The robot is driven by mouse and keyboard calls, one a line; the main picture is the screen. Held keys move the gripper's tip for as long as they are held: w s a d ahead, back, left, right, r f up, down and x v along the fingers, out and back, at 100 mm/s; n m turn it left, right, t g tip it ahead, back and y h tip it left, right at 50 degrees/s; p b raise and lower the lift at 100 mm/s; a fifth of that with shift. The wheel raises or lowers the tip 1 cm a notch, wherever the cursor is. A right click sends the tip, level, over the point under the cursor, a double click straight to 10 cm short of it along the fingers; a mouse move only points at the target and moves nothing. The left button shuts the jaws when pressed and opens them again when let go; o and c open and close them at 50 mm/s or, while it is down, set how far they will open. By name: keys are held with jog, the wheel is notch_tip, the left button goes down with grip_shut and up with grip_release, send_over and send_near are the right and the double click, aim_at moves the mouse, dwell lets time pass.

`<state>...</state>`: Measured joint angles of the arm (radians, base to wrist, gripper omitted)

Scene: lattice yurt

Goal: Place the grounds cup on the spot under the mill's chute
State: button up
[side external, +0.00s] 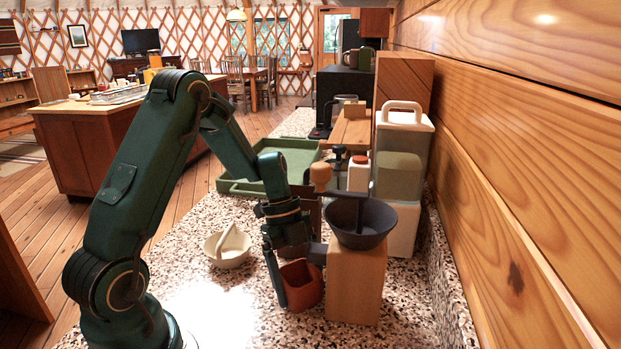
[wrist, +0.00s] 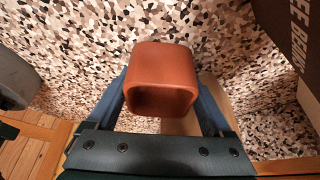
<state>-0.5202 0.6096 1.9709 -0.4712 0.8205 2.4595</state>
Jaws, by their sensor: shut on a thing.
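The grounds cup (side external: 303,287) is a small reddish-brown square cup. In the wrist view the cup (wrist: 163,72) sits between both fingers. My gripper (side external: 290,290) is shut on it, low over the speckled counter; I cannot tell whether its base touches. The mill (side external: 355,285) is a pale wooden block with a dark hopper bowl (side external: 362,222) and a crank with a wooden knob (side external: 320,176). The cup is just left of the mill's body. A dark chute (side external: 317,252) juts left from the mill, close to the cup. The spot beneath it is mostly hidden.
A cream handled dish (side external: 229,247) stands left of my gripper. A green tray (side external: 299,158) lies behind. A dark lettered bean package (wrist: 293,40) is at the wrist view's upper right. Canisters (side external: 398,175) and the wooden wall bound the right side. The front counter is clear.

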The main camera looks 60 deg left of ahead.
jog(key=shift+f, duration=0.15)
jog(key=o, duration=1.2)
jog(key=v, duration=1.2)
jog(key=shift+s+d+r+n+t+y, duration=0.85)
jog(key=shift+s+d+n, duration=1.05)
jog(key=shift+n, duration=1.1)
jog(key=shift+s+d+r+n+t+y, duration=0.55)
jog(key=shift+s+d+n+t, duration=0.45)
jog(key=shift+s+d+n, duration=1.45)
jog(key=shift+s+d+r+n+t+y, duration=0.75)
jog(key=shift+s+d+n+t, duration=0.5)
jog(key=shift+n, duration=2.3)
jog(key=shift+w+d+f+g, duration=0.1)
jog(key=shift+w+d+g, duration=0.05)
jog(key=shift+g, duration=0.15)
